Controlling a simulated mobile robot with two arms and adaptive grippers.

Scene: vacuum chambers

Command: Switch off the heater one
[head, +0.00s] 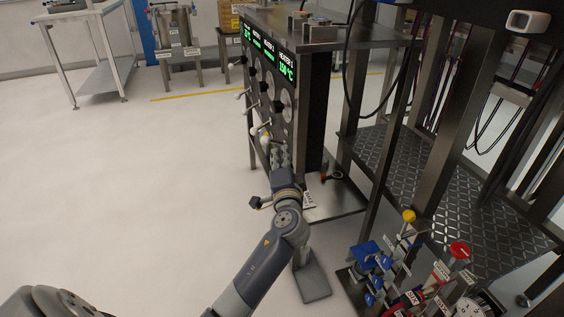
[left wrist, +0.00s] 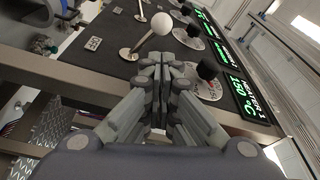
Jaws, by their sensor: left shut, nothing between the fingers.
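The heater panel (head: 312,108) stands upright with a row of green displays along its top. The same display shows in the left wrist view (left wrist: 240,90). Below the displays are black knobs on round dials (left wrist: 207,70) and levers with white balls. My left gripper (head: 278,146) is shut and empty, close to the nearest lever ball (head: 265,138). In the left wrist view that lever's white ball (left wrist: 161,23) lies just beyond the closed fingertips (left wrist: 160,68); contact cannot be told.
A black cable (head: 347,75) hangs beside the panel's right edge. A metal frame with a tread-plate shelf (head: 430,180) stands to the right. Valves with coloured handles (head: 385,265) are at the lower right. The floor to the left is open.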

